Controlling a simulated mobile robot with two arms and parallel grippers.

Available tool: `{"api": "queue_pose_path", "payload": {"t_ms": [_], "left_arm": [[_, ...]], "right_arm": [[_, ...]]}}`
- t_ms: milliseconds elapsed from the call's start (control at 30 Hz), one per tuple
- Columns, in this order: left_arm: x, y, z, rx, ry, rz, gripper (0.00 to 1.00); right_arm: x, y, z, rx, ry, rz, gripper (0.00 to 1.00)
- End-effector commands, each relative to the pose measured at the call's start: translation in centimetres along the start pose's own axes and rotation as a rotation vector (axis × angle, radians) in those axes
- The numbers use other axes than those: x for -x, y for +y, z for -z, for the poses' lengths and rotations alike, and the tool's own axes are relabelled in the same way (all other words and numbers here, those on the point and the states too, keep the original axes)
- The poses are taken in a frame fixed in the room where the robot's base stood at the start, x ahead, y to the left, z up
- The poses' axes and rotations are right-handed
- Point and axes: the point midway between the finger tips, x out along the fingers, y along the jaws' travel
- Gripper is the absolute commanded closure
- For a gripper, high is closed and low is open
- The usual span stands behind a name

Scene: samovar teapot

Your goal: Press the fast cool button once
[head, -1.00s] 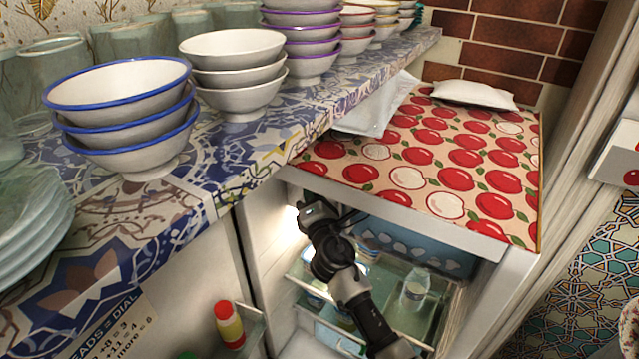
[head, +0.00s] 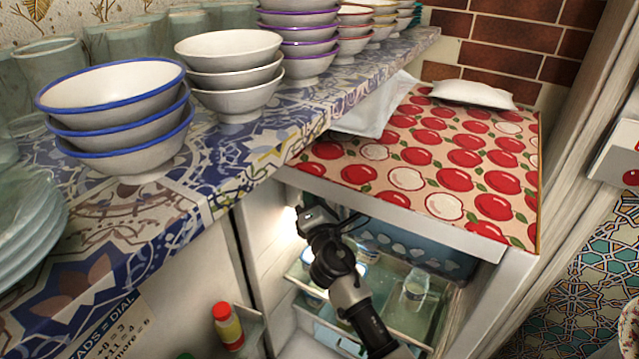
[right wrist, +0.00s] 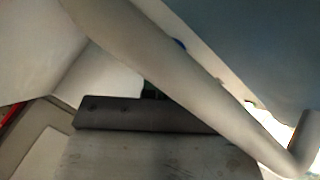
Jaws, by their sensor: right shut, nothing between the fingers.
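The open fridge (head: 402,214) stands under an apple-print cover, with a lit interior. My right arm reaches into it from the lower right, its wrist and gripper (head: 306,213) at the upper left of the interior beside the bright light. The gripper is shut and empty; its fingertips are largely hidden in the head view. The right wrist view is close and dim. A pale bar (right wrist: 170,75) crosses it diagonally, and a small blue spot (right wrist: 179,44) shows at its upper edge; I cannot tell whether this is the fast cool button. No button is clearly visible in the head view. My left gripper is out of view.
Glass shelves, a clear jar (head: 414,289) and a blue patterned bin (head: 425,255) are inside the fridge close to my arm. The open door at left holds a red-capped bottle (head: 228,327). A tiled counter with stacked bowls (head: 118,118) overhangs the left side.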

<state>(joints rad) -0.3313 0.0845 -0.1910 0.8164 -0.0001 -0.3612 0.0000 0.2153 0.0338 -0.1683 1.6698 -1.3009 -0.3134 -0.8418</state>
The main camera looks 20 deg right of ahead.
Motion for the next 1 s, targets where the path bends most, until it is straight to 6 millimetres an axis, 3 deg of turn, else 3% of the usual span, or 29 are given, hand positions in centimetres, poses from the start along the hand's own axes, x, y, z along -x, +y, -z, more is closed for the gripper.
{"api": "queue_pose_path", "payload": {"t_ms": [267, 733, 1000], "left_arm": [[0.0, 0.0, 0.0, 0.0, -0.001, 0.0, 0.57], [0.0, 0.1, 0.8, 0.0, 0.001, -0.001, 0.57], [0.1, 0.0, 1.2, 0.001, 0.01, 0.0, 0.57]], "right_arm": [[0.4, 0.0, 0.2, 0.001, -0.001, 0.005, 1.0], [3.4, 2.4, 2.6, -0.003, 0.002, 0.001, 1.0], [3.5, 2.5, 2.7, -0.001, 0.002, 0.001, 1.0]]}}
